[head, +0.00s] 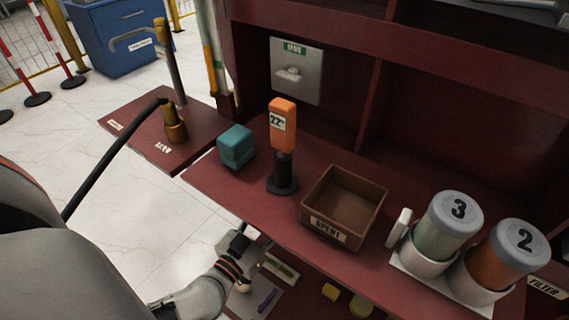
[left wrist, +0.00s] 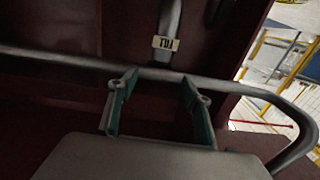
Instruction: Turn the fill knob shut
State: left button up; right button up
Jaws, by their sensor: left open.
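My left gripper (left wrist: 160,88) is open and empty in the left wrist view, with its two green-lined fingers spread apart. Beyond the fingers is a grey pipe (left wrist: 170,18) with a pale tag (left wrist: 165,43) that seems to read FILL upside down. No knob shows clearly between the fingers. A long grey rail (left wrist: 235,87) crosses just beyond them. In the head view my left wrist (head: 228,270) is low, by the front edge of the red shelf (head: 235,190), and its fingertips are unclear. A metal plate with a knob (head: 290,74) is on the back panel; its green label is unclear. My right gripper is not in view.
On the shelf stand a teal block (head: 236,147), an orange handheld device (head: 283,130), a brown SPENT bin (head: 345,200) and canisters marked 3 (head: 450,222) and 2 (head: 510,255). A black hose (head: 110,150) ends at a brass fitting (head: 174,125) left of the shelf. Pale floor is open at left.

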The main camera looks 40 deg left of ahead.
pick_arm(q)
jog(key=w, duration=0.6)
jog(key=shift+w+a+b, duration=0.2)
jog(key=shift+w+b, duration=0.05)
jog(key=shift+b, duration=0.1)
jog(key=shift+r, duration=0.1)
jog(key=c, duration=1.1)
